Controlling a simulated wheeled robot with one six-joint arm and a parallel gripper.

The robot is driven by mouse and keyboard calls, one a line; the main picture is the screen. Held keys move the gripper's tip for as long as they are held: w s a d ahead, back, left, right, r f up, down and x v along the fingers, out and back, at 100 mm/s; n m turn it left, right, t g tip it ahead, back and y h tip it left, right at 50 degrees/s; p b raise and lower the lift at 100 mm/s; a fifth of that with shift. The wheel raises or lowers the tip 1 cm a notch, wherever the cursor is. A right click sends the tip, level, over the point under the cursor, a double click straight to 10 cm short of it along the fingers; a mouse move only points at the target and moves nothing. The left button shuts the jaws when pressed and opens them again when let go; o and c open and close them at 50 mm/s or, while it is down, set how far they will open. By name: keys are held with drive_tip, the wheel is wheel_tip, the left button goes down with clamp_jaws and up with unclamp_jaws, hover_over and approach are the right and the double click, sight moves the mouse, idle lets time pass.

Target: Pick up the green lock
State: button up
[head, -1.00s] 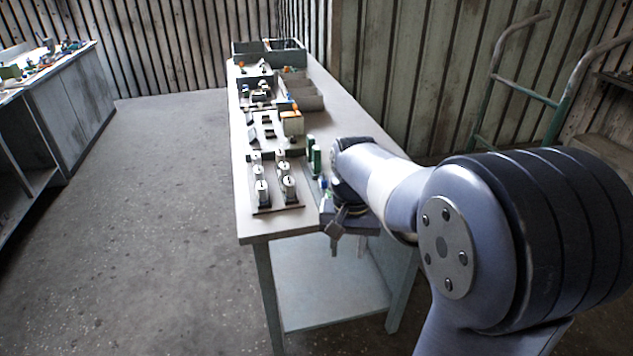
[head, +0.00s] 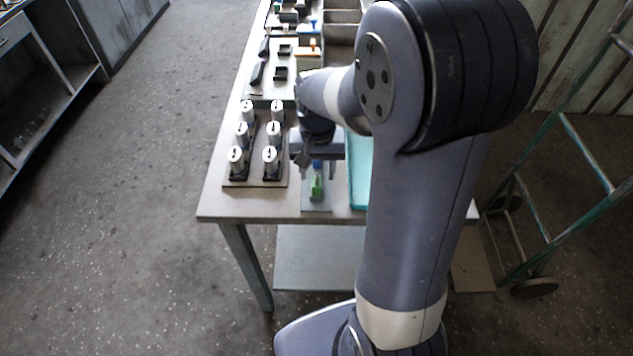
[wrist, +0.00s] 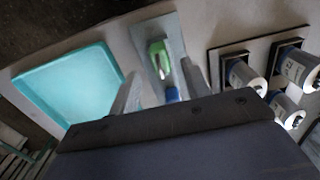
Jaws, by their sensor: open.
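The green lock (head: 317,188) stands on a grey plate (head: 316,204) near the front edge of the table. In the wrist view the green lock (wrist: 158,52) shows beyond the gap between my fingers, with a blue thing (wrist: 172,94) close to it. My gripper (head: 318,172) is open above the plate, and its two fingers also show in the wrist view (wrist: 160,88). The green lock is apart from both fingers and nothing is held. My gripper hides the plate's far part.
A board with several silver cylinders (head: 270,160) stands just left of my gripper. A turquoise tray (wrist: 68,84) lies on the other side, partly behind my arm in the head view. Black parts and bins line the table (head: 212,200) farther back.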

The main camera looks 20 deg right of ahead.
sight(317, 175)
drive_tip(key=f, duration=0.2)
drive_tip(key=shift+s+a+f, duration=0.2)
drive_tip(key=shift+f, duration=0.1)
drive_tip(key=shift+w+f, duration=0.1)
drive_tip(key=shift+f, duration=0.35)
drive_tip(key=c, duration=0.9)
